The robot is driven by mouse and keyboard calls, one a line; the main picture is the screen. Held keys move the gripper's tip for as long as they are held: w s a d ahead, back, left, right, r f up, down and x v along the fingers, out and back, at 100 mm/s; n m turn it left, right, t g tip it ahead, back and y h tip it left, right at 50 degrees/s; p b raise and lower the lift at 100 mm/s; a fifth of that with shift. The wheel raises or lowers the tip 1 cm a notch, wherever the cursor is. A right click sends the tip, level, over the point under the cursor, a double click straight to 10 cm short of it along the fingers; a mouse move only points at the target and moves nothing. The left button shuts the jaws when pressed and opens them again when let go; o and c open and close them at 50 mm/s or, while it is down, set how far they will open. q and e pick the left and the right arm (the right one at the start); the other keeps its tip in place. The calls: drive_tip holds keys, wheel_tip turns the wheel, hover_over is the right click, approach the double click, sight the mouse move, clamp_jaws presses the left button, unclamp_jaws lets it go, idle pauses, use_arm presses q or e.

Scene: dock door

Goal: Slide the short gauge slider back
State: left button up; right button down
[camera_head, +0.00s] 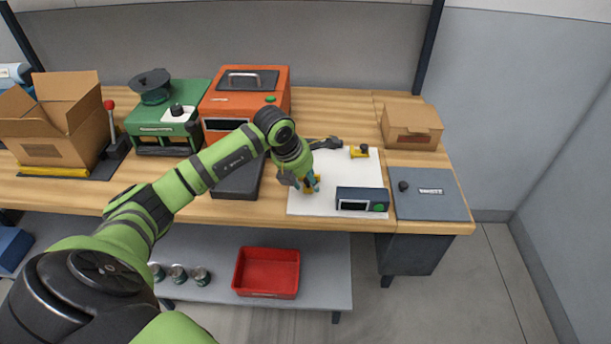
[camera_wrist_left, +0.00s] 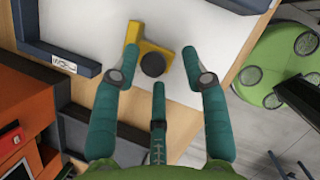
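In the head view my left gripper (camera_head: 312,185) is low over the left side of a white sheet (camera_head: 350,177) on the bench. A yellow slider block shows beside its fingers, partly hidden by them. In the left wrist view this yellow block (camera_wrist_left: 133,47) with a dark round knob (camera_wrist_left: 153,64) lies ahead of the spread teal fingers (camera_wrist_left: 161,75), which are open and empty. I cannot tell whether a finger touches it. A second yellow block with a dark knob (camera_head: 360,151) sits at the sheet's back. I cannot tell which is the short gauge slider. My right gripper is not in view.
A dark bar with a label (camera_wrist_left: 62,62) is beside the block; a dark display box (camera_head: 362,199) stands at the sheet's front. A grey plate with a knob (camera_head: 430,193) is at right. An orange machine (camera_head: 247,95) and a dark tray (camera_head: 238,180) are left.

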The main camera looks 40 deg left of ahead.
use_arm(q)
drive_tip(key=shift+a+r, duration=0.1)
drive_tip(key=shift+r, duration=0.2)
drive_tip(key=d+v, duration=0.1)
drive_tip(key=v, duration=1)
drive_tip(key=shift+s+a+r, duration=0.3)
drive_tip(key=shift+a, duration=0.1)
